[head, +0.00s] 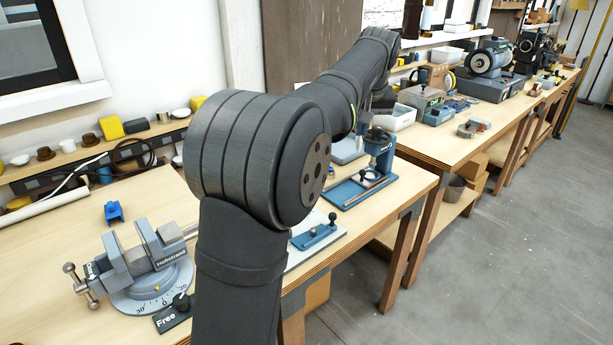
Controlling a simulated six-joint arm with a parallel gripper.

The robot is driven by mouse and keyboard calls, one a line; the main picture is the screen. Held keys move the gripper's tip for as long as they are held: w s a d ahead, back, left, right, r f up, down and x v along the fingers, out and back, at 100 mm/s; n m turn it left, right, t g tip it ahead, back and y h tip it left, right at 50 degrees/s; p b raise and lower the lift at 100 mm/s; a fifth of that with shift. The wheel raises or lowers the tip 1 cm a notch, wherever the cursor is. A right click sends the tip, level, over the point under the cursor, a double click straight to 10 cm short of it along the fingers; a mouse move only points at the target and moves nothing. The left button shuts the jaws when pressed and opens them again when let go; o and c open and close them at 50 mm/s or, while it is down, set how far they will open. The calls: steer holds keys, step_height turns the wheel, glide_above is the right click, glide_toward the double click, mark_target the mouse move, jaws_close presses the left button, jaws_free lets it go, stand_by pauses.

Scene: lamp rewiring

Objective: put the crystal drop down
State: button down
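My arm stretches away from the camera, over the far part of the near bench. My gripper (382,99) is small, dark and partly hidden behind my forearm. I cannot tell whether its fingers are open or shut. A small pale bluish shape (365,118) shows just beside and below it. It may be the crystal drop, but it is too small to be sure, and I cannot tell whether the gripper holds it.
A grey vise (146,264) and a small blue block (114,212) are on the near bench (50,250). A blue press-like stand (377,158) is below the gripper area. Trays, boxes and a grinder (488,57) crowd the farther bench. The floor at right is clear.

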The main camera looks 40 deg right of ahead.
steer(key=s+d+m, duration=0.1)
steer(key=s+d, duration=0.2)
steer(key=s, duration=0.5)
glide_above(350, 222)
step_height(350, 222, down, 23)
steer(key=shift+w+f+m, duration=0.1)
steer(key=shift+f+m, duration=0.2)
steer(key=shift+f, duration=1.55)
steer(key=shift+f, duration=0.1)
steer(key=c, duration=2.1)
jaws_free()
steer(key=shift+f, duration=0.1)
steer(key=o, duration=0.4)
